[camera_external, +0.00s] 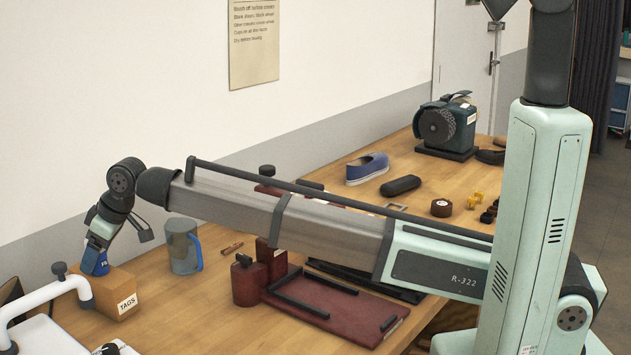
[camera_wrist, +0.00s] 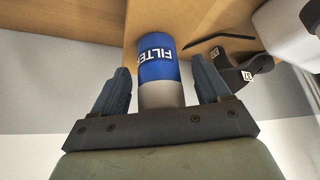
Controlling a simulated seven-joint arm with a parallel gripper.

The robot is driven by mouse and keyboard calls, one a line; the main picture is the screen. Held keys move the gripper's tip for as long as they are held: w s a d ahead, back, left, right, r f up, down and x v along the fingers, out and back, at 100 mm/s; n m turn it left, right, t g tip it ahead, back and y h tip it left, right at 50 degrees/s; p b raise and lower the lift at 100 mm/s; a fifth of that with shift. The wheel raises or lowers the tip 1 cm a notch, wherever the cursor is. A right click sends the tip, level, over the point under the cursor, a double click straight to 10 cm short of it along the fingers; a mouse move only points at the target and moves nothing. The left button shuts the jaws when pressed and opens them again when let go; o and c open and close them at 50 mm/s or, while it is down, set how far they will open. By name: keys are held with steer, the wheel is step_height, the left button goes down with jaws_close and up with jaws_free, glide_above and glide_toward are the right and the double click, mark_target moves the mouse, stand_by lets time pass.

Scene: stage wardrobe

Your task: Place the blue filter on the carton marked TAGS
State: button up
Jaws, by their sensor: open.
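The blue filter (camera_external: 101,264) sits at the carton marked TAGS (camera_external: 112,298), appearing to stand on its top, in the external view at the lower left. In the wrist view the filter (camera_wrist: 158,72) is a blue and grey cylinder with white FILTER lettering. My gripper (camera_external: 97,246) points down over the carton. Its two fingers (camera_wrist: 160,68) are spread on either side of the filter, with a visible gap at each side. My gripper partly hides the filter's upper part in the external view. The filter's contact with the carton is hard to make out.
A grey mug with a blue handle (camera_external: 183,250) stands right of the carton. A white curved pipe (camera_external: 45,297) rises close on its left. Bare table shows in front of the mug.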

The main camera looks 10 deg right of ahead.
steer(key=shift+r, duration=0.15)
steer(key=v, duration=1.2)
